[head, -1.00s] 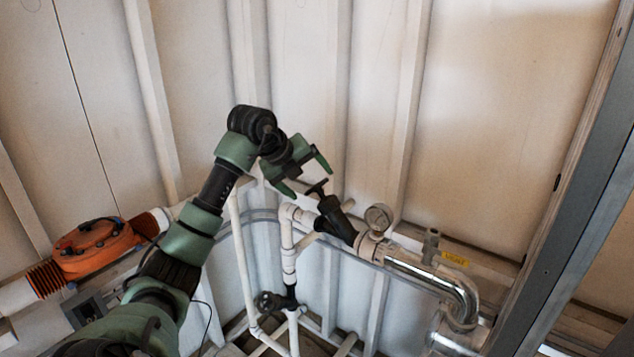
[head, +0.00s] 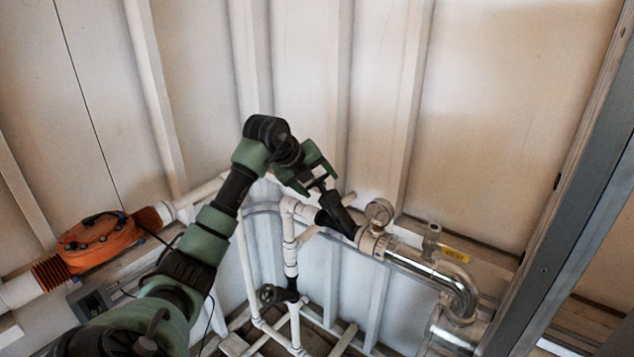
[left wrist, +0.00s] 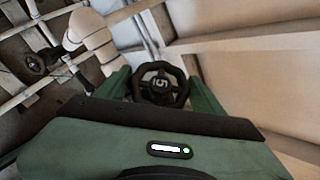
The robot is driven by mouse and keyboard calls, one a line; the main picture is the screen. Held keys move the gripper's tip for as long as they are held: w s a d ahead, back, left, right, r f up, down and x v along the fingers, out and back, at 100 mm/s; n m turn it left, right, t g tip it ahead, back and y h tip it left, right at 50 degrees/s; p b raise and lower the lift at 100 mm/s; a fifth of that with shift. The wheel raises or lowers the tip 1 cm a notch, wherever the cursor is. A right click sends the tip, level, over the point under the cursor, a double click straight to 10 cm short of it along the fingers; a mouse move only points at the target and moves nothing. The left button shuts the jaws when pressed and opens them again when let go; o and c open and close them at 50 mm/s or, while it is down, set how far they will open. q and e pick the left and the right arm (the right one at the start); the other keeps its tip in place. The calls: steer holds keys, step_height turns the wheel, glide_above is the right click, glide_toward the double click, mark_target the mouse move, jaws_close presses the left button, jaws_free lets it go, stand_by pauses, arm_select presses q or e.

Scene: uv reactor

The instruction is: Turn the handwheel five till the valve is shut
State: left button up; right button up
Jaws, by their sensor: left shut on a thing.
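Handwheel five is a small black wheel that shows in the left wrist view (left wrist: 160,84) with a "5" on its hub. In the head view it sits at the top of a black valve body (head: 338,212) tilted up and left from the pipe. My left gripper (head: 322,180) is shut on the wheel, with one green finger on each side of its rim. The fingers also show in the left wrist view (left wrist: 158,86). The wheel is mostly hidden by the gripper in the head view. My right gripper is not in view.
A pressure gauge (head: 379,211) and a steel pipe (head: 425,268) lie right of the valve. Another black handwheel (head: 268,294) is on the pipework below. An orange housing (head: 100,243) stands at the left. A corrugated wall rises close behind.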

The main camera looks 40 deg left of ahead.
arm_select(q)
steer(key=shift+f+b, duration=0.25)
steer(key=shift+b, duration=0.4)
steer(key=m+t+h+b, duration=0.2)
steer(key=m+b, duration=0.1)
steer(key=b, duration=0.3)
steer(key=m+t+h+b, duration=0.2)
steer(key=m+h+b, duration=0.1)
steer(key=b, duration=0.4)
steer(key=shift+a+f+m+t+h, duration=0.1)
steer(key=shift+m+t+h, duration=0.2)
steer(key=shift+m+t, duration=0.15)
steer(key=shift+m+h+b, duration=0.75)
steer(key=shift+m+h, duration=0.15)
steer(key=shift+m, duration=0.05)
steer(key=shift+r+m+h, duration=0.25)
steer(key=shift+m+h, duration=0.65)
steer(key=m+h, duration=0.2)
steer(key=m, duration=0.1)
steer(key=shift+r+h, duration=0.15)
steer(key=shift+h, duration=0.15)
steer(key=shift+m+g+h, duration=0.65)
steer(key=shift+m+h, duration=0.45)
steer(key=shift+m, duration=0.3)
steer(key=shift+m, duration=0.3)
